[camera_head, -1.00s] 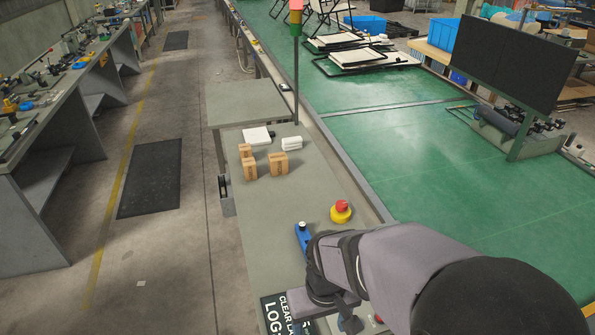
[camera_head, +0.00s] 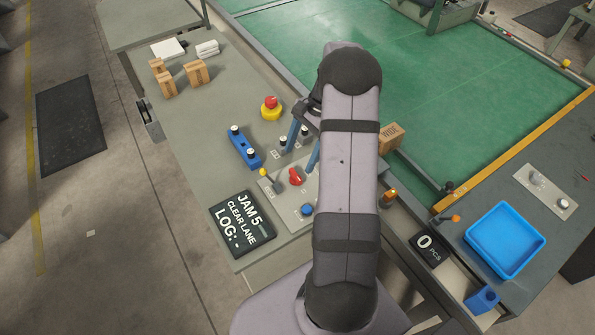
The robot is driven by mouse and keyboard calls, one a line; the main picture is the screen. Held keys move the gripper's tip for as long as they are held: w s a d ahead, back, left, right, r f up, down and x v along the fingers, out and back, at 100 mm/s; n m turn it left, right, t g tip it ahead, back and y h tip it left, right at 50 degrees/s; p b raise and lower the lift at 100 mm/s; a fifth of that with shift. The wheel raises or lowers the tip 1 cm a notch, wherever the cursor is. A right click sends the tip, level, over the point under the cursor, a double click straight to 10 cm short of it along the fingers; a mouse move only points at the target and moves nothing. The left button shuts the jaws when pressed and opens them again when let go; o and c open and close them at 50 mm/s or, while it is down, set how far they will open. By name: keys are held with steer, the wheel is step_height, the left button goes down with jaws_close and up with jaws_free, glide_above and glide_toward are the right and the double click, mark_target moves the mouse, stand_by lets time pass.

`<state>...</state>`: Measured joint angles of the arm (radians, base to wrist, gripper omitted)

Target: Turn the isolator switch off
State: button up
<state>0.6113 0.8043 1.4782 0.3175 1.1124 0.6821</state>
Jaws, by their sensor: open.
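A grey control panel (camera_head: 284,209) lies at the near end of the bench top, partly hidden by my arm. A red knob (camera_head: 295,176) on it looks like the isolator switch, though its label and setting are too small to read. A small lever with a yellow tip (camera_head: 264,172) is left of it, and a blue button (camera_head: 307,209) is below it. My gripper (camera_head: 304,144) is open and empty, its blue fingers pointing down just above the red knob in the picture. Its height over the panel is hard to tell.
A red and yellow emergency stop (camera_head: 271,108), a blue block with black-and-white knobs (camera_head: 243,147) and a black sign (camera_head: 242,222) surround the panel. A cardboard box (camera_head: 391,137) is right of my arm. A blue tray (camera_head: 504,241) stands far right. The bench's middle is clear.

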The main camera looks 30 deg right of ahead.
mark_target(296, 174)
steer(key=shift+w+d+f+m, duration=0.15)
steer(key=shift+d+f+m, duration=0.5)
steer(key=shift+d, duration=0.25)
steer(key=shift+a+f, duration=0.1)
steer(key=shift+f, duration=0.05)
steer(key=shift+p+x, duration=1.5)
steer(key=shift+x, duration=2)
steer(key=c, duration=1.1)
